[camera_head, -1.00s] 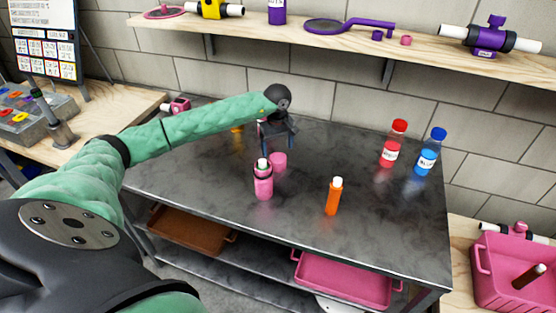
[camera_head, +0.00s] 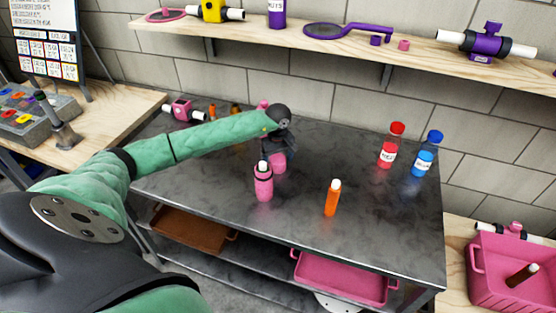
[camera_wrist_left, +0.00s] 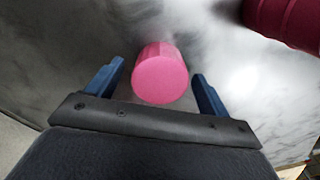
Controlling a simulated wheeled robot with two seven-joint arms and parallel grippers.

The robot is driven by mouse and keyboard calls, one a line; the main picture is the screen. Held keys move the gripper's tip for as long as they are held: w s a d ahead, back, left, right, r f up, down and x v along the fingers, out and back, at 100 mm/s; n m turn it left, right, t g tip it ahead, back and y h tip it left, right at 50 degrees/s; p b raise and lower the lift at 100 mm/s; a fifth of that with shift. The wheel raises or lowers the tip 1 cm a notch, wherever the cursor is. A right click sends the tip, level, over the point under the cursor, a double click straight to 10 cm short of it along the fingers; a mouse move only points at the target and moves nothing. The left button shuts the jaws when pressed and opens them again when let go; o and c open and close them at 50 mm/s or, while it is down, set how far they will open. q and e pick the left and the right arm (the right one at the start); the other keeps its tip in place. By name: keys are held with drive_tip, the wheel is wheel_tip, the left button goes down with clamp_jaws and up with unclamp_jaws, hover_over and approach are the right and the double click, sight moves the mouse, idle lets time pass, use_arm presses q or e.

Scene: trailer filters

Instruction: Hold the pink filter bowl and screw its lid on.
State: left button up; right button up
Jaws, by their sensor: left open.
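A plain pink cylinder (camera_head: 279,164), which looks like the pink filter bowl, stands upright on the dark metal table. My left gripper (camera_head: 277,150) is directly above it with its fingers pointing down. In the left wrist view the cylinder (camera_wrist_left: 160,76) lies between the two blue fingers of the open gripper (camera_wrist_left: 158,84), with a gap on each side. A pink fitting with white pipe ends (camera_head: 183,109) lies at the table's back left; I cannot tell whether it is the lid. My right gripper is not in view.
A pink bottle (camera_head: 263,183) stands just in front of the cylinder and shows close by in the left wrist view (camera_wrist_left: 285,22). An orange bottle (camera_head: 332,198) stands to the right. Red (camera_head: 390,148) and blue (camera_head: 425,156) bottles stand farther right. A shelf (camera_head: 340,38) runs above.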

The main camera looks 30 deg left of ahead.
use_arm(q)
drive_tip(key=shift+f, duration=0.1)
drive_tip(key=shift+c, duration=0.4)
drive_tip(key=c, duration=0.9)
drive_tip(key=shift+c, duration=0.2)
